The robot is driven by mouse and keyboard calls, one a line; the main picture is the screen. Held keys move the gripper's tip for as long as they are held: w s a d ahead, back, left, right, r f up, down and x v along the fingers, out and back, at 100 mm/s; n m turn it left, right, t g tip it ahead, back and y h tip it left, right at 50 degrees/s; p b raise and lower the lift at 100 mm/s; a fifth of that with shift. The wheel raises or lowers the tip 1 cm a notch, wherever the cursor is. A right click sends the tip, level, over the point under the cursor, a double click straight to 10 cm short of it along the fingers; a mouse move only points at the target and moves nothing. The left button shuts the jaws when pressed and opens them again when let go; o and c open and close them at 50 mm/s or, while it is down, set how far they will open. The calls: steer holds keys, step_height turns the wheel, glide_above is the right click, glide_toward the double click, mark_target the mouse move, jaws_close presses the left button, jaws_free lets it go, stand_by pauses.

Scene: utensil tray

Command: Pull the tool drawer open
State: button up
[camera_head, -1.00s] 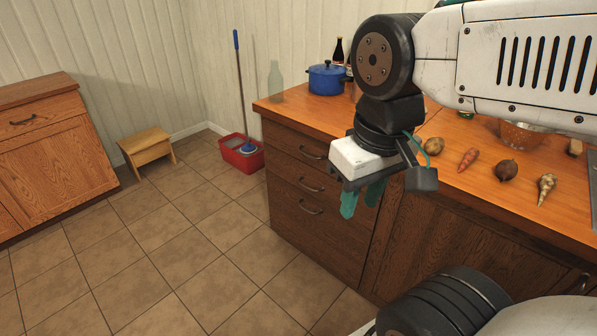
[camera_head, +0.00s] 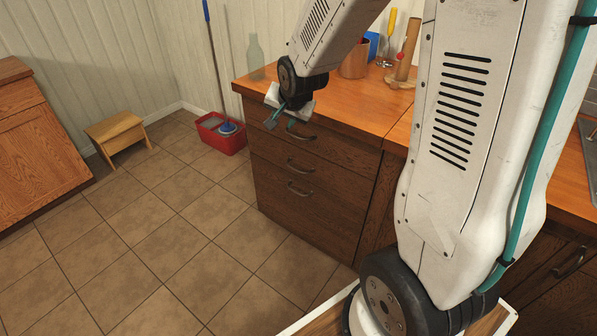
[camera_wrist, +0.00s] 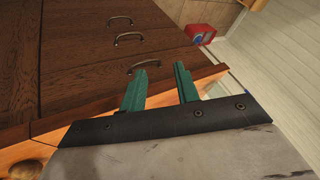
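The wooden cabinet has a stack of three shut drawers: top drawer (camera_head: 335,150), middle drawer (camera_head: 335,178) and bottom drawer (camera_head: 320,215). The frames do not mark which is the tool drawer. Each has a dark metal bar handle; the top handle (camera_head: 302,137) also shows in the wrist view (camera_wrist: 144,66). My gripper (camera_head: 285,119) is at the front edge of the counter by the top drawer. In the wrist view its two green fingers (camera_wrist: 160,68) are apart with nothing between them. The top handle appears just beyond the left finger's tip; contact cannot be told.
The orange wooden countertop (camera_head: 345,108) overhangs the drawers. A glass bottle (camera_head: 255,58) and a copper-coloured container (camera_head: 354,58) stand on it. A red mop bucket (camera_head: 222,133) and a wooden stool (camera_head: 118,135) stand on the floor at left. The tiled floor before the drawers is clear.

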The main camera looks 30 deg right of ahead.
steer(key=w+d+f+m+t, duration=0.2)
steer(key=w+d+f+m, duration=0.25)
steer(key=w+f, duration=0.45)
steer(key=m+t+h, duration=0.2)
steer(key=m+t, duration=0.4)
steer(key=m, duration=0.3)
glide_toward(299, 171)
steer(key=w, duration=0.3)
steer(key=x, duration=0.7)
steer(key=shift+w+d+f, duration=0.15)
steer(key=shift+d+f, duration=0.25)
steer(key=shift+f, duration=0.1)
jaws_close()
